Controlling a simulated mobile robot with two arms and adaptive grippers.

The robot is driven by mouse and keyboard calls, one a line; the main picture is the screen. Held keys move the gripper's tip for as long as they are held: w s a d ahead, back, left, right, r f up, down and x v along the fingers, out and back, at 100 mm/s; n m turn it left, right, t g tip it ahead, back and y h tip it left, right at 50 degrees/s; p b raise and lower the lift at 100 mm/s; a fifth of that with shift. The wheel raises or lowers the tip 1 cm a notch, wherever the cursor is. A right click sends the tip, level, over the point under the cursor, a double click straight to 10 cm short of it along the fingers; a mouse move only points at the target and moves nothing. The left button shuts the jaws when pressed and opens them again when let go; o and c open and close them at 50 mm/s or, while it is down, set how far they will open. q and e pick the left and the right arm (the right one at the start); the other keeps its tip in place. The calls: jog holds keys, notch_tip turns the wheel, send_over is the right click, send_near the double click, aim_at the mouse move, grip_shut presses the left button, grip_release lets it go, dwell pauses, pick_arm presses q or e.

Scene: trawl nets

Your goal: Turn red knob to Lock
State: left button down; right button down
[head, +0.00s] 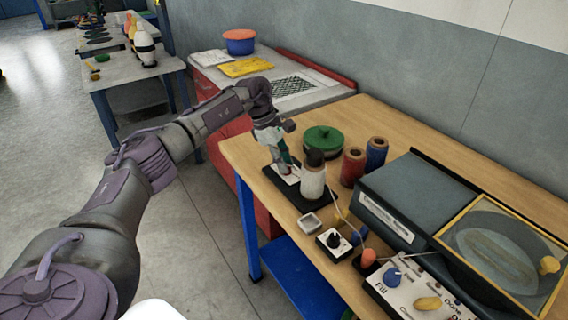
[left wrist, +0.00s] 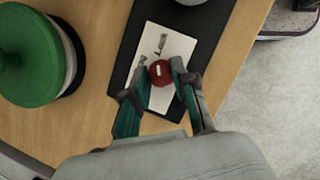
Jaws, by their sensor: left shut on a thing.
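The red knob (left wrist: 160,72) sits on a white label plate (left wrist: 176,45) with small dark print, on a black base (left wrist: 205,30). A small pale mark shows on the knob; the print is too small to read. My left gripper (left wrist: 162,74) is shut on the knob, with one teal fingertip at each side of it. In the head view my left gripper (head: 284,160) points down at the plate near the table's far left edge, and the knob cannot be made out there. My right gripper is not in view.
A white bottle with a dark top (head: 313,178) stands close to the gripper. A green lidded pot (head: 323,140), a red spool (head: 353,167) and a blue spool (head: 376,154) stand behind. A grey machine (head: 400,195) and small control boxes fill the right side.

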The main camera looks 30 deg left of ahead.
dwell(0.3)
pick_arm(q)
jog(key=c, duration=0.9)
grip_release()
jog(key=shift+c, duration=0.2)
jog(key=shift+r, duration=0.1)
jog(key=v, duration=1.1)
jog(key=shift+a+r, duration=0.3)
jog(key=shift+r, duration=0.05)
jog(key=shift+s, duration=0.1)
